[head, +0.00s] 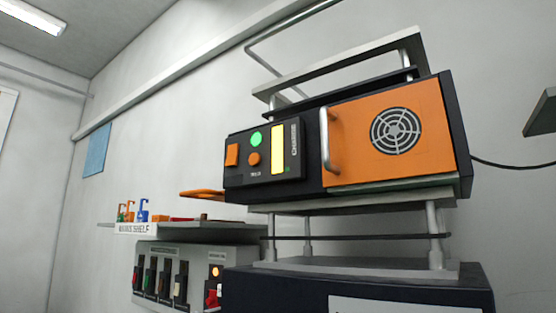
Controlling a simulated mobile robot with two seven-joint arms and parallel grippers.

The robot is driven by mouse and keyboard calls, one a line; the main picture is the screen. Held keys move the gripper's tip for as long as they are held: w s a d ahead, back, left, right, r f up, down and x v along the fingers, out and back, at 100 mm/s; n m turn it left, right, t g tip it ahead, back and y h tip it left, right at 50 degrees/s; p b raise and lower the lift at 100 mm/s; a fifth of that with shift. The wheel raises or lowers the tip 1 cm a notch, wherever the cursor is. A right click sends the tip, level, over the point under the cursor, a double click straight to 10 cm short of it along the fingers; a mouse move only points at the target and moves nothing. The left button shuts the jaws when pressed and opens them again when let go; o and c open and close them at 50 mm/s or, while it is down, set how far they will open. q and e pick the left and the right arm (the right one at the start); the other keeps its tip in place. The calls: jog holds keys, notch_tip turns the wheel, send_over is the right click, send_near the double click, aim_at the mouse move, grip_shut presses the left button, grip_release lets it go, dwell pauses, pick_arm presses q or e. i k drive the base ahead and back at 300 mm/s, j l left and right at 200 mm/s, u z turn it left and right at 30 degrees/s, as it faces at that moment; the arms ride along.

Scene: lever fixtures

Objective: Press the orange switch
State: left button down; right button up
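An orange rectangular switch (232,155) sits at the left of the dark control panel (238,181) on the front of an orange and black machine (352,170). To its right are a round green button (256,139) and, below that, a round orange button (253,159). A lit yellow vertical strip (278,150) is at the panel's right. I cannot tell whether the switch is pressed in. Neither of my grippers shows in the head view.
The machine has a metal door handle (329,140) and stands on a raised rack (350,266). A flat orange piece (203,194) juts out left of it. A labelled shelf (137,228) with small colored items and a lever box (150,248) are lower left.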

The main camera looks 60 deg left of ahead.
aim_at(234, 149)
jog(key=k+j+u, duration=0.15)
jog(key=u, duration=0.2)
jog(key=k+j+u, duration=0.1)
jog(key=u, duration=1.3)
